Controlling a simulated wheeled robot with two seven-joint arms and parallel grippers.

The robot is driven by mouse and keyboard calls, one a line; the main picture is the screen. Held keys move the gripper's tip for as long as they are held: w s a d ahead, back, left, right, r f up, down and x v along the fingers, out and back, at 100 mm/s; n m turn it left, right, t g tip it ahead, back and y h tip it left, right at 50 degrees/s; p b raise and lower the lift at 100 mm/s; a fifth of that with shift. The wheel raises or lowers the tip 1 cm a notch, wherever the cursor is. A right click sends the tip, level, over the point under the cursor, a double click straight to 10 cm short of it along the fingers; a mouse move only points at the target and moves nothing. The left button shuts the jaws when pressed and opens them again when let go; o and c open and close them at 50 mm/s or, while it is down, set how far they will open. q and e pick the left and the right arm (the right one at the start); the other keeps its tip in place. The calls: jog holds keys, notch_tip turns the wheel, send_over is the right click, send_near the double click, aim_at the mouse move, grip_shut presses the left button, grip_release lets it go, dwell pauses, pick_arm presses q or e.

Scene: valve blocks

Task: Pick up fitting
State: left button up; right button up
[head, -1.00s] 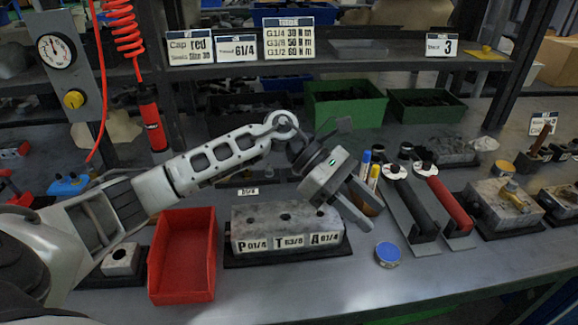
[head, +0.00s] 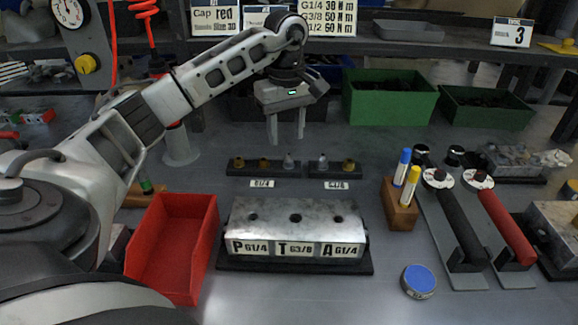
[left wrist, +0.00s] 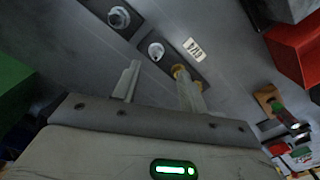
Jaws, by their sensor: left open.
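Small fittings stand in two black holders in the middle of the table. The left holder (head: 250,174), labelled G1/4, bears two brass fittings (head: 263,163) and a silver fitting (head: 288,161). The right holder (head: 335,173), labelled G3/8, bears a silver fitting (head: 322,162) and a brass one (head: 349,165). My left gripper (head: 287,137) is open and empty, pointing down above and behind the left holder. In the left wrist view, a brass fitting (left wrist: 179,72) shows by one finger of the gripper (left wrist: 158,82), and a silver fitting (left wrist: 156,51) lies ahead. My right gripper is out of view.
A valve block (head: 294,229) marked P, T, A stands in front of the holders. A red bin (head: 209,235) is at its left. Markers in a wooden stand (head: 400,212), a blue-topped tin (head: 419,280) and two torque tools stand right. Green bins (head: 390,103) are behind.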

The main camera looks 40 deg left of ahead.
aim_at(289, 162)
pick_arm(q)
jog(key=f, duration=0.6)
jog(key=shift+w+a+f, duration=0.15)
jog(key=shift+w+f, duration=0.15)
jog(key=shift+w, duration=0.05)
grip_shut()
